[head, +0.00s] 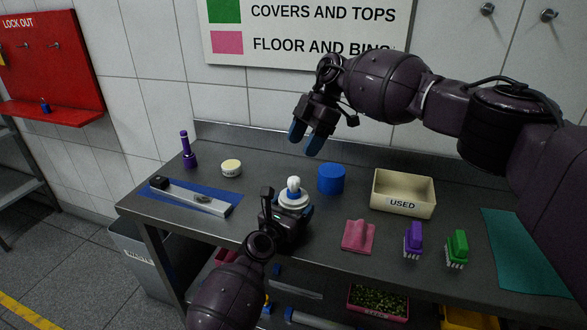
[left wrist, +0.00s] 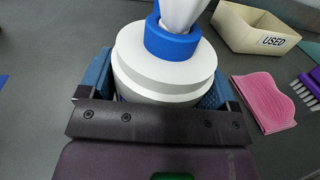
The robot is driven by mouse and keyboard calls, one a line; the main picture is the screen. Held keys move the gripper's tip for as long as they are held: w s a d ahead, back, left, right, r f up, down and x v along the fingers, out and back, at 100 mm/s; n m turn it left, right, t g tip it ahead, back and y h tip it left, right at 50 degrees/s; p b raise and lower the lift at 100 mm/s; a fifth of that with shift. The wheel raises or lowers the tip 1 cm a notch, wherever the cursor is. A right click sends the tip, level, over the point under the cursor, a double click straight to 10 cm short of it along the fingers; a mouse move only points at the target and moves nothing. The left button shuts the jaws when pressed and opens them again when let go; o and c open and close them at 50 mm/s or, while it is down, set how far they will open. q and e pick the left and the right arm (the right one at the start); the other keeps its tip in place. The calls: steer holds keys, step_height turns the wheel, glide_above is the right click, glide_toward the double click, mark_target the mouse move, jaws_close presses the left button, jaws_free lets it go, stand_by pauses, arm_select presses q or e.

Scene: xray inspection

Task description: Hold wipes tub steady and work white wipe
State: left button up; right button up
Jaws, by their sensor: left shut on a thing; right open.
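The wipes tub (head: 293,199) is a white round tub standing upright near the front middle of the bench; it fills the left wrist view (left wrist: 150,75). The white wipe (head: 293,184) sticks up through a blue ring (left wrist: 172,43) on its top; its upper end is cut off in the left wrist view (left wrist: 185,12). My left gripper (head: 291,208) is shut on the tub, with its blue finger pads on either side. My right gripper (head: 306,138) is open and empty, with blue fingertips pointing down, above and behind the tub, apart from the wipe.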

mark_target(294, 179)
steer(key=a, duration=0.1)
steer(key=s+a+h, duration=0.1)
steer(key=shift+s+a+n, duration=0.25)
steer(key=shift+a+n, duration=0.05)
step_height(294, 179, down, 11)
steer(key=m+t+h, duration=0.1)
steer(key=t+h, duration=0.1)
steer(key=h, duration=0.1)
steer(key=shift+d+m+t+h, duration=0.1)
steer(key=shift+m+t+h, duration=0.3)
steer(key=shift+c, duration=0.4)
steer(key=c, duration=0.7)
steer(key=o, duration=0.8)
steer(key=shift+r, duration=0.1)
